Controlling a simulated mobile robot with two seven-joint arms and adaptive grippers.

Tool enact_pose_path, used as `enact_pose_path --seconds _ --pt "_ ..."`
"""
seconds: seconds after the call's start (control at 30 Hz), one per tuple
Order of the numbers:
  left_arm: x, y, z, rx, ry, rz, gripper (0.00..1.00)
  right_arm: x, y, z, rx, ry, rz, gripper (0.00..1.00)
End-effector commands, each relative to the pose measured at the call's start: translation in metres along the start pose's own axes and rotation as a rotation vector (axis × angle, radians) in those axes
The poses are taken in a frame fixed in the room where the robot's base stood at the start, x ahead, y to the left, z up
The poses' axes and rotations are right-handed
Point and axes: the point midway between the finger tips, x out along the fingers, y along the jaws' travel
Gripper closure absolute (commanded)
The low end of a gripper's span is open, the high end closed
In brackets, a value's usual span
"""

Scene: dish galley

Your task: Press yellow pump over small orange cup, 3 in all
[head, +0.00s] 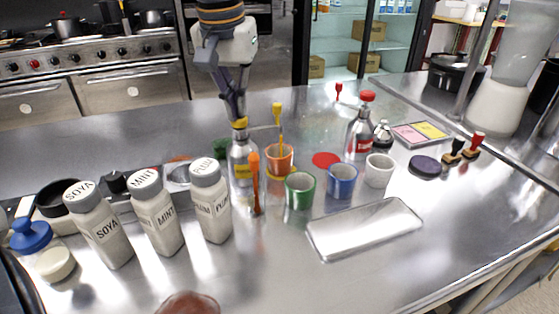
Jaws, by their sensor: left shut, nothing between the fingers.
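A metal bottle (242,165) with a yellow pump head (239,123) stands upright near the middle of the counter. Its thin spout points right, over the small orange cup (279,162). A yellow-topped stick (277,112) rises out of the cup. My left gripper (238,116) points down with its fingers shut and empty, at the top of the yellow pump head. It looks in contact, but I cannot tell how hard it bears down. The cup's contents are hidden. My right gripper is not in view.
An orange stirrer (255,184) stands in front of the bottle. SOYA (101,228), MINT (156,215) and PLUM (211,205) shakers stand left. Green (299,192), blue (342,182) and white (379,171) cups stand right, behind a metal tray (364,229). A red-topped bottle (361,130) stands behind.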

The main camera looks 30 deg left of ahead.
Motion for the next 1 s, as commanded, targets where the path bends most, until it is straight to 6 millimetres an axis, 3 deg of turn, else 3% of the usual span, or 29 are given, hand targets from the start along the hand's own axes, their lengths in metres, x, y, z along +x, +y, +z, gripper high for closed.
enact_pose_path --seconds 0.23,0.63,1.0 --pt "0.001 0.0 0.001 0.0 -0.009 -0.002 1.0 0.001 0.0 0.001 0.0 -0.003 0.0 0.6" --pt "-0.027 0.0 -0.006 -0.001 -0.005 -0.001 1.0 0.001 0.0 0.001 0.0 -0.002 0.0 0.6" --pt "-0.029 0.0 -0.006 0.0 -0.005 -0.001 1.0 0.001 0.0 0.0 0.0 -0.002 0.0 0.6"
